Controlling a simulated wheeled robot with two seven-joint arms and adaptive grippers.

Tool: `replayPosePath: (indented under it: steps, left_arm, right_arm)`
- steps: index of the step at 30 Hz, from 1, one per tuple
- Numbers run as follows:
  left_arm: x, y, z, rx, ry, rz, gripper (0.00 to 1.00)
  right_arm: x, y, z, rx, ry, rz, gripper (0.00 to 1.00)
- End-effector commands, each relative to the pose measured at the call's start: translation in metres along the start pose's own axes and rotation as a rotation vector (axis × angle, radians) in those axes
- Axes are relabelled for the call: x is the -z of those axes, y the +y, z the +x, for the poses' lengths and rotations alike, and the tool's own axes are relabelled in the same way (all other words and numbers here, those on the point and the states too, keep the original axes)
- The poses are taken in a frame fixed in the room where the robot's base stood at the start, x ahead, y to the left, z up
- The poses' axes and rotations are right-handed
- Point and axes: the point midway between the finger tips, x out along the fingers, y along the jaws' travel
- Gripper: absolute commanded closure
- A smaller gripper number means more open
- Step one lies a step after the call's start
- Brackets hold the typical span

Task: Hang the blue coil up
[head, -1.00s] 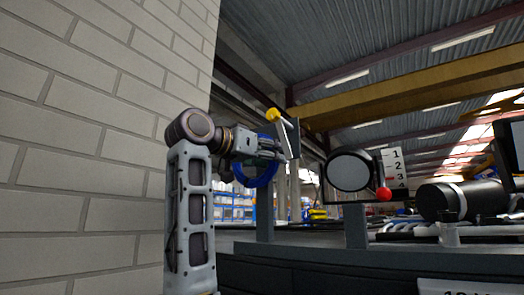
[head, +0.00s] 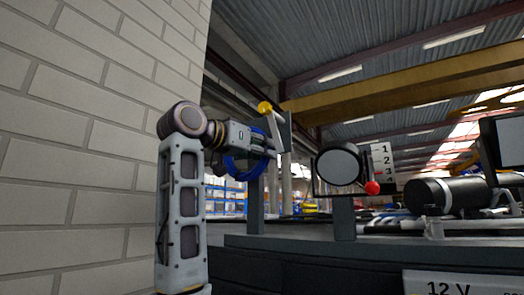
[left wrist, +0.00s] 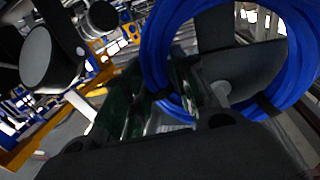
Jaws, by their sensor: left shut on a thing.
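The blue coil (head: 243,170) is a thick ring of blue hose with dark ties. It hangs at my left gripper (head: 268,148), which is shut on it, and it is partly hidden by the gripper in the head view. In the left wrist view the coil (left wrist: 155,50) fills the upper right, with my left gripper's fingers (left wrist: 165,88) at its lower left side. A pale hook rod with a yellow ball tip (head: 264,108) stands out from a grey upright plate (head: 286,132), close to the gripper. I cannot tell whether the coil is around the rod. My right gripper is not in view.
Right of the plate are a round mirror-like disc (head: 338,166), a red ball knob (head: 372,188) and a black cylinder (head: 435,196) on the dark chassis (head: 300,247). A pale brick wall (head: 80,120) stands at the left.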

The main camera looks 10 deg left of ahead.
Motion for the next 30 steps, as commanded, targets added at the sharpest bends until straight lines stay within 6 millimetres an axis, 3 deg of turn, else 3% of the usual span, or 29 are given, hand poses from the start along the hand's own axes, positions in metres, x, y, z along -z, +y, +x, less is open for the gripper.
replayPosePath:
  steps: [30]
  left_arm:
    - [0.027, 0.000, 0.000, 0.000, 0.001, 0.000, 1.00]
  right_arm:
    - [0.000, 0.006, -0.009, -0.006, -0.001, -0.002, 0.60]
